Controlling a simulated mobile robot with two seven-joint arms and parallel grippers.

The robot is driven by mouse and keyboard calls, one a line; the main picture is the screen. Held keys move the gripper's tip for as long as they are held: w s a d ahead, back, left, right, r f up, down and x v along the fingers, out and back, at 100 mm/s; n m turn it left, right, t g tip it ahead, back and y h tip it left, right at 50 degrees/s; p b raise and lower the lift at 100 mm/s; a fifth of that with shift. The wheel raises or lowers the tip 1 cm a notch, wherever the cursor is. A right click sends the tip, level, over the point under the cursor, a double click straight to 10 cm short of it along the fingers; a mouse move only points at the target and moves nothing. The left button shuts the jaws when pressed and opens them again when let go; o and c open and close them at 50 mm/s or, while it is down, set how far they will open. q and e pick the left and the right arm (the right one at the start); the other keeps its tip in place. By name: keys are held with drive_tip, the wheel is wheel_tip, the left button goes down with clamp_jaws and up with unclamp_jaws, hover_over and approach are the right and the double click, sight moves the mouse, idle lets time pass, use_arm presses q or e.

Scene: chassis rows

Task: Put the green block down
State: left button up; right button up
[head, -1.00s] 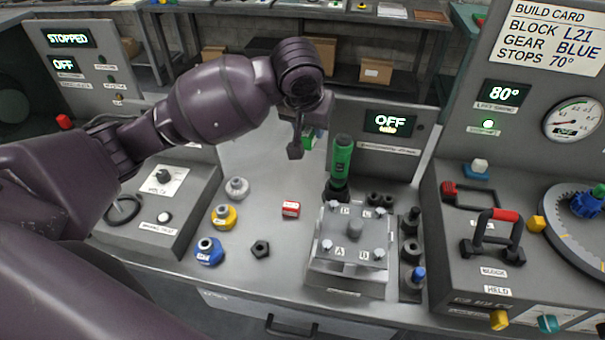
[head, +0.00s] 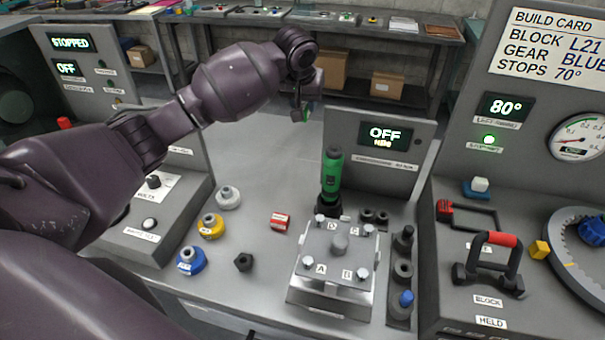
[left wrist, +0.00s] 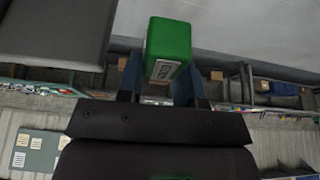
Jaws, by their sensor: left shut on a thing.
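My left gripper (head: 301,112) is shut on the green block (left wrist: 168,50). In the left wrist view the block sits between the two fingers, with a white label on its face. My right gripper is in neither view.
A green-handled tool (head: 331,178) stands upright behind a clamped plate (head: 320,265). A red block (head: 280,221), a black nut (head: 243,262) and yellow (head: 210,227), blue (head: 190,261) and white (head: 228,198) knobbed pieces stand on the bench. Bare bench lies around the red block.

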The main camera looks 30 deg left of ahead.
use_arm(q)
wheel_tip(320, 180, down, 22)
drive_tip(key=b, duration=0.3)
drive_tip(key=shift+b, duration=0.35)
drive_tip(key=shift+f, duration=0.2)
drive_tip(key=shift+r, duration=0.1)
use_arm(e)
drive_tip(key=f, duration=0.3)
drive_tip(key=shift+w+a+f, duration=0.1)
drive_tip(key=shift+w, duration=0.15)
use_arm(q)
drive_tip(key=o, duration=0.9)
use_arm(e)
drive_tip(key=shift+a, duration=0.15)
